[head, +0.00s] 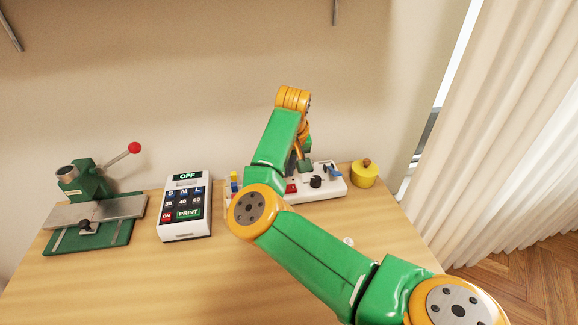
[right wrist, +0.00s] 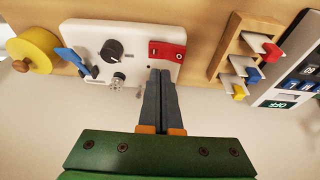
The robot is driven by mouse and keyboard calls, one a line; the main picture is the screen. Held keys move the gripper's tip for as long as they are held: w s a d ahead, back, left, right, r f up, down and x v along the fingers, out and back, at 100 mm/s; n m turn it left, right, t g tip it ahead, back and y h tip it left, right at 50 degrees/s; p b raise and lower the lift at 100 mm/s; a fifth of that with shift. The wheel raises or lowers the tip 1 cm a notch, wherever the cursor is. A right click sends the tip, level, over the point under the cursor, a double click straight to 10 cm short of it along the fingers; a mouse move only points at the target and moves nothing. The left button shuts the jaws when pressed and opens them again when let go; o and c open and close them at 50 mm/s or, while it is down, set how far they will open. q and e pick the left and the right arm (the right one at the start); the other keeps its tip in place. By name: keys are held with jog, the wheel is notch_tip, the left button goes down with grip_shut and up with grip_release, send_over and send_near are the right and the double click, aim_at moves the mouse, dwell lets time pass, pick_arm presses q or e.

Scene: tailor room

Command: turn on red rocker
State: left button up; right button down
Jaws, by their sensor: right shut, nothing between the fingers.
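The red rocker (right wrist: 167,51) sits at one end of a white control panel (right wrist: 90,33). It shows small marks at its two ends, and I cannot tell which side is pressed. In the head view the red rocker (head: 291,188) is partly hidden behind my right arm. My right gripper (right wrist: 160,71) is shut and empty. In the right wrist view its fingertips appear right by the rocker's edge; I cannot tell whether they touch it. My right gripper also shows small above the panel in the head view (head: 304,165). My left gripper is out of view.
The panel also bears a black knob (right wrist: 111,50) and a blue lever (right wrist: 72,61).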

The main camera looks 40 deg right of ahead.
notch_tip(320, 180, up, 3)
jog(key=shift+s+d+p, duration=0.15)
jog(key=shift+p, duration=0.55)
jog(key=s+r+b, duration=0.1)
jog(key=b, duration=0.1)
notch_tip(320, 180, up, 7)
send_over(294, 190)
jog(key=s, duration=0.3)
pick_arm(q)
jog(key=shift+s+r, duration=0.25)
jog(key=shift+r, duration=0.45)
pick_arm(e)
jog(key=shift+w+d, duration=0.15)
jog(key=shift+f, duration=0.15)
